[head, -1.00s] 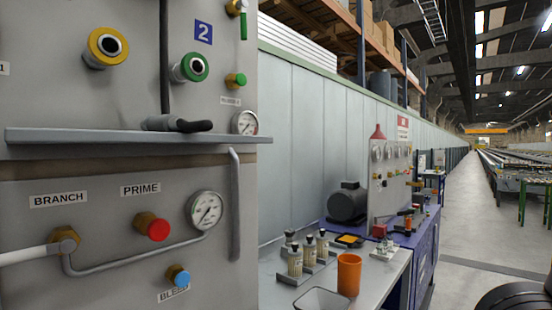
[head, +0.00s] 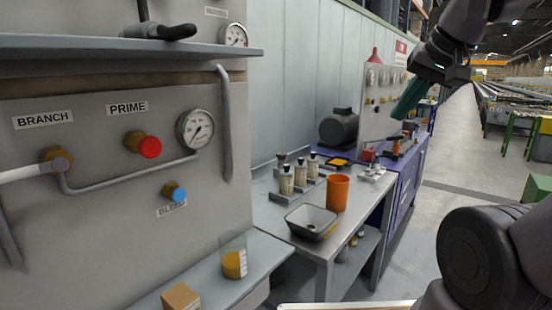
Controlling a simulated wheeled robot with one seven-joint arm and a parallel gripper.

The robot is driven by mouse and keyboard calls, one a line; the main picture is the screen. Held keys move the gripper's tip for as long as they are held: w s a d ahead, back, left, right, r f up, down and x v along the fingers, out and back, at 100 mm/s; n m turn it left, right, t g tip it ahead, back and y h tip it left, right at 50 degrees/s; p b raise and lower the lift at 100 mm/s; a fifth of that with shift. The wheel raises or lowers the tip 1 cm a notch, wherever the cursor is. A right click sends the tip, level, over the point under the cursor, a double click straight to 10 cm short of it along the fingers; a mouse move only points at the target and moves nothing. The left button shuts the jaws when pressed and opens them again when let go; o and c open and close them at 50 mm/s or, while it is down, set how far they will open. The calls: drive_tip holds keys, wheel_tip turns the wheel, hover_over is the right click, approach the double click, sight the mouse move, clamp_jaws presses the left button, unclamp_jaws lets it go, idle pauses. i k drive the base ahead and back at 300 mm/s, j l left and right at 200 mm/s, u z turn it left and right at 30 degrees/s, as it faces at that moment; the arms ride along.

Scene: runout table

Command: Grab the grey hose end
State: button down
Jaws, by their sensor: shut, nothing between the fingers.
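What looks like the grey hose end (head: 150,31) lies on the upper shelf (head: 110,47) of the grey panel, at the top left of the head view. It has a grey body and a black curved tip pointing right, and the top of the picture cuts it off. My gripper (head: 407,108) is at the upper right, far to the right of the hose end and apart from it. Its green fingers point down and left. They are shut and empty.
A lower shelf holds a beaker with orange contents (head: 235,264) and a cardboard-coloured block (head: 181,298). The panel carries a gauge (head: 195,129), a red knob (head: 149,147) and a blue knob (head: 177,193). A bench with an orange cup (head: 338,193) and black tray (head: 311,222) stands right.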

sight(147, 30)
drive_tip(key=u, duration=1.5)
drive_tip(key=k+j+z, duration=0.2)
drive_tip(key=z, duration=0.25)
drive_tip(key=k+j+z, duration=0.15)
drive_tip(key=k+z, duration=0.15)
drive_tip(key=z, duration=0.2)
drive_tip(key=k+z, duration=0.25)
drive_tip(key=z, duration=0.2)
